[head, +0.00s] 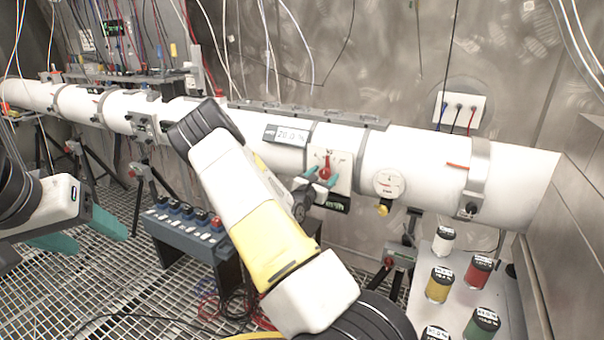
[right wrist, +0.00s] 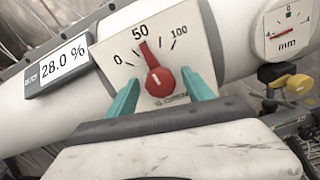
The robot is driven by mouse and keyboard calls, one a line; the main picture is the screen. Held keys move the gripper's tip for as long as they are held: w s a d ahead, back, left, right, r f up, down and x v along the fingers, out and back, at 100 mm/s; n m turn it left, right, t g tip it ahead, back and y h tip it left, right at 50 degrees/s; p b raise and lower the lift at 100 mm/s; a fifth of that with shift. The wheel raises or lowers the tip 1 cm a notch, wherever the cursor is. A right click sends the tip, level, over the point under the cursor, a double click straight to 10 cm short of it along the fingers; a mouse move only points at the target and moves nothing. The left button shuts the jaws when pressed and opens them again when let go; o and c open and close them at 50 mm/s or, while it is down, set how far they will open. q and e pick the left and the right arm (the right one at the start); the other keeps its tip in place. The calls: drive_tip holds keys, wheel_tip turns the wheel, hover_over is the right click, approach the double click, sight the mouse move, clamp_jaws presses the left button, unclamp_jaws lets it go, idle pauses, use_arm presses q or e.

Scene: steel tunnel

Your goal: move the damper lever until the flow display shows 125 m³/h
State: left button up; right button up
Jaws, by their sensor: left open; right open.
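The damper lever (right wrist: 158,80) is a red pointer with a round hub on a white scale plate (right wrist: 190,42) marked 0, 50 and 100. It points up close to the 50 mark. In the head view the lever (head: 325,171) is on the white duct. My right gripper (right wrist: 160,88) is open, its teal fingers on either side of the red hub; contact cannot be told. My left gripper (head: 80,233) is open and empty at the far left.
A display reading 28.0 % (right wrist: 58,66) is left of the plate. A round mm gauge (right wrist: 287,27) with a yellow knob (head: 383,208) is right. Several colored canisters (head: 439,284) stand on a shelf.

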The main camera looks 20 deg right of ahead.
drive_tip(key=shift+w+d, duration=0.1)
clamp_jaws()
drive_tip(key=shift+n, duration=1.1)
unclamp_jaws()
drive_tip(key=v, duration=0.8)
